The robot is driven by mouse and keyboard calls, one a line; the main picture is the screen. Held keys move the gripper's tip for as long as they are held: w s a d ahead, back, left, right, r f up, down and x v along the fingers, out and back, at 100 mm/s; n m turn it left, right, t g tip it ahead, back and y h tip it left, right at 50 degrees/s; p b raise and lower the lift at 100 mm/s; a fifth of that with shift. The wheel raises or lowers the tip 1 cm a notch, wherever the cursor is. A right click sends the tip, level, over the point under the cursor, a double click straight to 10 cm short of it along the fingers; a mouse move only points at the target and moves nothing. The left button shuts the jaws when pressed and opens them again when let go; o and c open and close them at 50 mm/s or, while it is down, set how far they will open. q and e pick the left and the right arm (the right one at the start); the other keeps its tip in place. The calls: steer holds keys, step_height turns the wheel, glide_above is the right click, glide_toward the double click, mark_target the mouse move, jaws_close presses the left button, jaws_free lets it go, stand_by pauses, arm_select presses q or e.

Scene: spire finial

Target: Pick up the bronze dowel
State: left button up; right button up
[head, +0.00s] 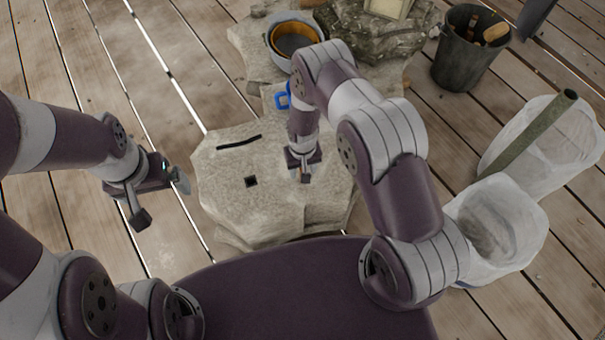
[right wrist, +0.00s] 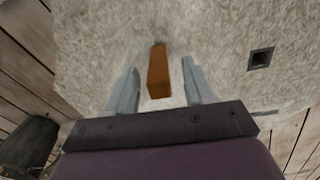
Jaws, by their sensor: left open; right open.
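The bronze dowel (right wrist: 158,72) is an orange-brown, square-sided bar at the pale stone block (right wrist: 215,35). In the right wrist view it lies between the two fingers of my right gripper (right wrist: 159,68), with a visible gap on each side. The right gripper is open and also shows over the stone's right part in the head view (head: 303,173), where the arm mostly hides the dowel. My left gripper (head: 161,200) is open and empty, left of the stone and apart from it.
The stone top has a dark square hole (head: 250,181) and a dark bar or slot (head: 238,142). Behind are a blue object (head: 283,98), a round pot (head: 293,38) and a tool bucket (head: 466,55). White sacks (head: 497,228) stand right. Plank floor lies open at left.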

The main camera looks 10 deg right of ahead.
steer(key=shift+r, duration=0.1)
jaws_close()
